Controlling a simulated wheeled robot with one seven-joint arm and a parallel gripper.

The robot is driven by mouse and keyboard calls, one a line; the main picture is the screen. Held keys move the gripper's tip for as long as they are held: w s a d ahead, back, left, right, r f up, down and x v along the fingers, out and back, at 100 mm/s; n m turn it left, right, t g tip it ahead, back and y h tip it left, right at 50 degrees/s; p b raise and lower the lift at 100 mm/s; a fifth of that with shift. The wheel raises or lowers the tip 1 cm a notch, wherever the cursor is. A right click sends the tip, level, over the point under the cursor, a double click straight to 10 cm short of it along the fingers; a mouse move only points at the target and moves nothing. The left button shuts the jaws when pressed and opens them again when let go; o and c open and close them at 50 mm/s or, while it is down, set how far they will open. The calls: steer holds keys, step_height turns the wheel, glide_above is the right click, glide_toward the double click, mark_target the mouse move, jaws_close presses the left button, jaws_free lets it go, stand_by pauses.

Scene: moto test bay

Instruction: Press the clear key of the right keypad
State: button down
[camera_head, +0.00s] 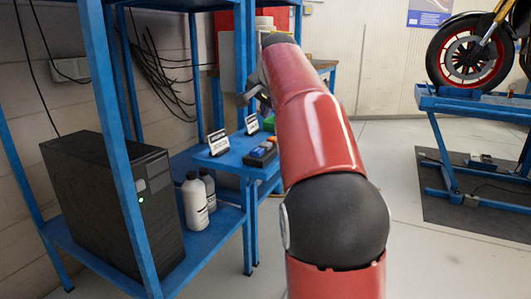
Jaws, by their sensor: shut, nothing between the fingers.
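A small dark keypad-like box (261,154) with blue and reddish parts lies on the blue shelf board, left of my red arm. A green item (268,123) sits farther back on the same board, partly hidden by my arm. I cannot tell which is the right keypad, and no clear key can be made out. My gripper (244,99) is small and dark in the picture, above the back of the board, apart from both items. It is shut and holds nothing visible.
Two small signs, one in front (217,142) and one behind (251,124), stand on the board (222,160). Blue rack posts (112,130) rise nearby. A black computer case (110,195) and white bottles (194,200) stand lower. A motorcycle lift (470,104) is at right; the floor between is clear.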

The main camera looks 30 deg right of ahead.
mark_target(266, 145)
steer(key=shift+f+b, duration=2)
steer(key=shift+f, duration=0.75)
steer(key=shift+f, duration=0.1)
steer(key=shift+f, duration=0.3)
steer(key=shift+f+b, duration=0.55)
stand_by(0.5)
steer(key=shift+r, duration=0.15)
steer(key=shift+r+p, duration=0.8)
steer(key=shift+p, duration=0.2)
step_height(266, 145, up, 5)
steer(key=p, duration=0.5)
steer(key=shift+r, duration=0.1)
